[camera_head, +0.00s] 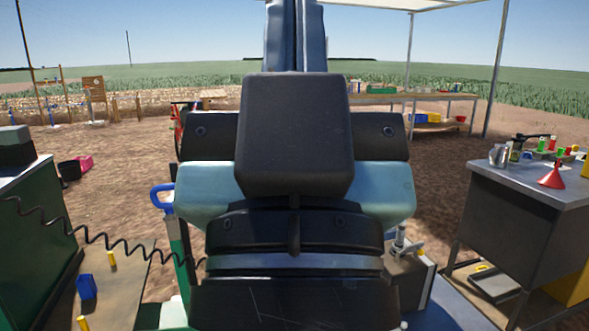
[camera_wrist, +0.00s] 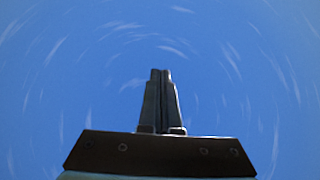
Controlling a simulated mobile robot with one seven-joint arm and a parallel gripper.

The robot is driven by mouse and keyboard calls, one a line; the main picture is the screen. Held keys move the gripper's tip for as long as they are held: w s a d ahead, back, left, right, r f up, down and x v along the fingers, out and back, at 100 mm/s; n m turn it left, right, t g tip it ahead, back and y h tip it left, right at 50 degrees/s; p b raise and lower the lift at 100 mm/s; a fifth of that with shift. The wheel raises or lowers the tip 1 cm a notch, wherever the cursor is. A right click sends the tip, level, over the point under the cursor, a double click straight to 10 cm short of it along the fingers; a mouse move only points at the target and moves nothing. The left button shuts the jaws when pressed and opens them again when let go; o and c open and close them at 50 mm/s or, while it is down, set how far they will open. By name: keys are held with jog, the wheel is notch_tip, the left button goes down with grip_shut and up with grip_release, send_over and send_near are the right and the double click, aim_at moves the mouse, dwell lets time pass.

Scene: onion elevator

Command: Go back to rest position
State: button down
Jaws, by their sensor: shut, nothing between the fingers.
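My gripper (camera_wrist: 161,75) is in the wrist view with its two dark fingers together and nothing between them. Behind the fingers only blue sky with thin white streaks shows, so it points upward, clear of any object. In the head view my own arm fills the middle of the picture and rises past the top edge. The gripper itself does not show in the head view.
A grey metal table (camera_head: 535,185) with a red funnel (camera_head: 552,177) and a metal jug (camera_head: 499,155) stands at right. A green cabinet (camera_head: 35,235) is at left, near a blue block (camera_head: 86,287). A long workbench (camera_head: 432,97) stands farther back. Bare soil (camera_head: 125,190) lies open between.

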notch_tip(320, 180, up, 17)
jog(key=p, duration=1.4)
jog(key=shift+p, duration=0.3)
jog(key=c, duration=1.6)
grip_release()
jog(key=shift+r, duration=0.15)
jog(key=c, duration=1.3)
grip_release()
jog(key=shift+r+p, duration=0.1)
jog(key=shift+p, duration=0.2)
jog(key=o, duration=0.5)
jog(key=shift+c, duration=0.2)
jog(key=shift+o, duration=0.2)
jog(key=shift+a, duration=0.15)
